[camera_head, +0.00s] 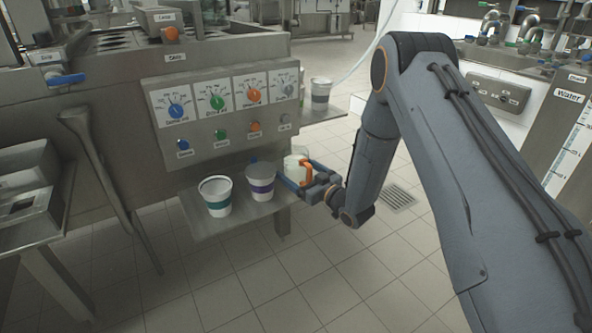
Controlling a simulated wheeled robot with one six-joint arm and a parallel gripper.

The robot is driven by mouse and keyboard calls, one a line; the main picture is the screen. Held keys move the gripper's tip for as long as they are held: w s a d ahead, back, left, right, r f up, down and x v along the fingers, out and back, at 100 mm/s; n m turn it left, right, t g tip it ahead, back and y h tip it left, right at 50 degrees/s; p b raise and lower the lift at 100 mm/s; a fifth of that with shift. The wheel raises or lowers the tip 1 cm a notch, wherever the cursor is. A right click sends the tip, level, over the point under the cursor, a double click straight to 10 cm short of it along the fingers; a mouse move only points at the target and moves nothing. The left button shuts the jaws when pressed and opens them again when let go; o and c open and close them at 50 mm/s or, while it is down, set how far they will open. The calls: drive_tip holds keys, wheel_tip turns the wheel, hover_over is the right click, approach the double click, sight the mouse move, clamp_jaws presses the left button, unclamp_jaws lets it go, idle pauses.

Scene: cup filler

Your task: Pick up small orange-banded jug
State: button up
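A small white jug (292,163) with an orange band and handle stands at the right end of the steel shelf (222,226), below the dial panel. My gripper (298,172) comes in from the right at the jug's height. Its blue fingers are spread apart, one on the near left side and one on the far right side of the jug. The fingers hide the jug's lower part. I cannot tell whether they touch it or whether its base rests on the shelf.
A purple-banded cup (260,187) stands just left of the jug, close to my gripper. A green-banded cup (215,207) stands further left. The dial panel (224,103) with its row of knobs is above and behind. Another cup (320,94) stands on a ledge behind. The floor in front is clear.

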drive_tip(key=shift+c, duration=0.3)
drive_tip(key=c, duration=1.4)
drive_tip(key=shift+c, duration=0.3)
drive_tip(key=shift+w+r, duration=0.1)
